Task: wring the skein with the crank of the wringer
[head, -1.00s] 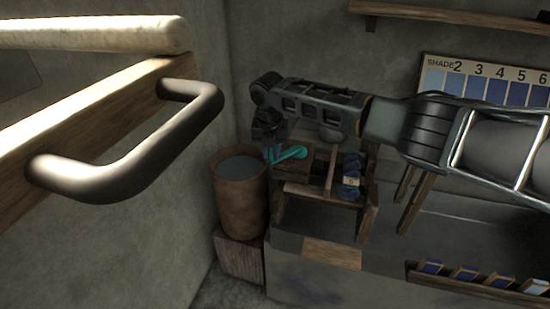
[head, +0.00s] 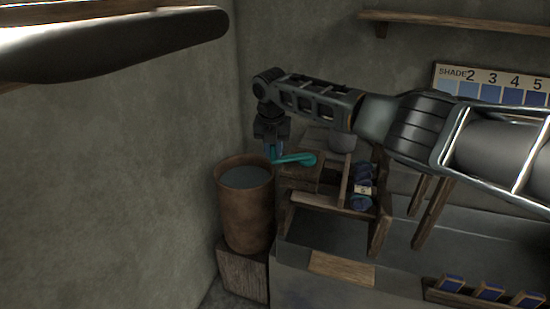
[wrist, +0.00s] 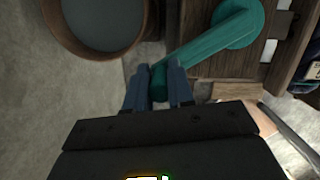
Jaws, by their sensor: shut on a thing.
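The wringer is a wooden frame (head: 322,203) on the grey bench, with a teal crank (head: 295,159) on its left side. In the wrist view the crank arm (wrist: 205,50) runs from a round hub at upper right down to its grip. My gripper (head: 274,153) is at the crank's left end. In the wrist view my gripper (wrist: 158,84) is shut on that grip, a blue finger on each side. A dark blue skein (head: 363,174) with a pale tag hangs in the wringer's right part; its far side is hidden.
A brown tub of dark liquid (head: 247,178) stands on a wooden block (head: 243,271), close left of my gripper. A wall is farther left. A grey pot (head: 342,140) stands behind the wringer. A shade chart (head: 490,90) and a rack of blue samples (head: 488,292) are at right.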

